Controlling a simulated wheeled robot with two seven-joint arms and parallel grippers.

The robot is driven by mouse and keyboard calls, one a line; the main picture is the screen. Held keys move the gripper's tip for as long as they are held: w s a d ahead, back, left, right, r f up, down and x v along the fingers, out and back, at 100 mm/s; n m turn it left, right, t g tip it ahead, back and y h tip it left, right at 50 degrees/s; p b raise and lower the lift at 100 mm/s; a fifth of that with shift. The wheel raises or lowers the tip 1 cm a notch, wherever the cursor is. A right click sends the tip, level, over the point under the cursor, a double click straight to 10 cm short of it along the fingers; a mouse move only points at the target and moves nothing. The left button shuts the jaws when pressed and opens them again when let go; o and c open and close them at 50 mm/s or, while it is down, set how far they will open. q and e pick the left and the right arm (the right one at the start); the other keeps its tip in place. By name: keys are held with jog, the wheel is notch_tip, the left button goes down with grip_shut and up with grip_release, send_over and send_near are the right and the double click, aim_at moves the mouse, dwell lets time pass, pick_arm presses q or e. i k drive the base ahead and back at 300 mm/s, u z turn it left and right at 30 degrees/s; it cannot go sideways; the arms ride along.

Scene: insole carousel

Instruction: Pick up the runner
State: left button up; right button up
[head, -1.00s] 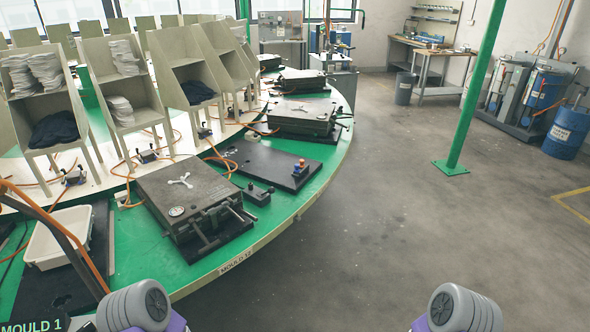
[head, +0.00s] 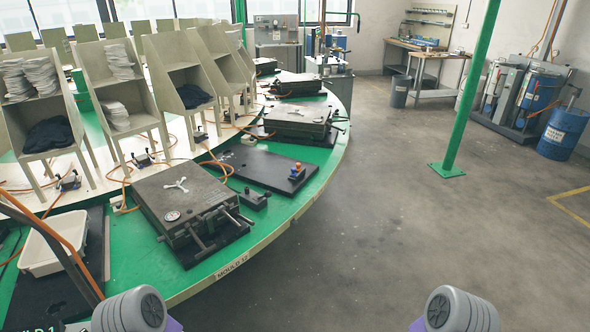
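A small white three-armed piece (head: 176,185), which looks like a runner, lies flat on top of the dark, closed mould nearest me (head: 160,201). A similar white piece (head: 298,108) lies on a mould farther along the carousel. I cannot tell from the picture which one the task means. Only grey rounded parts of my two arms show at the bottom edge. Neither gripper is in view.
The round green carousel table (head: 232,252) fills the left, its curved edge towards me. A white bin (head: 42,268) stands at the left. Pale racks (head: 124,110) hold stacked pieces. A green post (head: 462,120) stands at the right. The grey floor between is clear.

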aim_at(186, 191)
jog(key=z, duration=0.1)
jog(key=i, duration=1.25)
jog(key=u, duration=0.8)
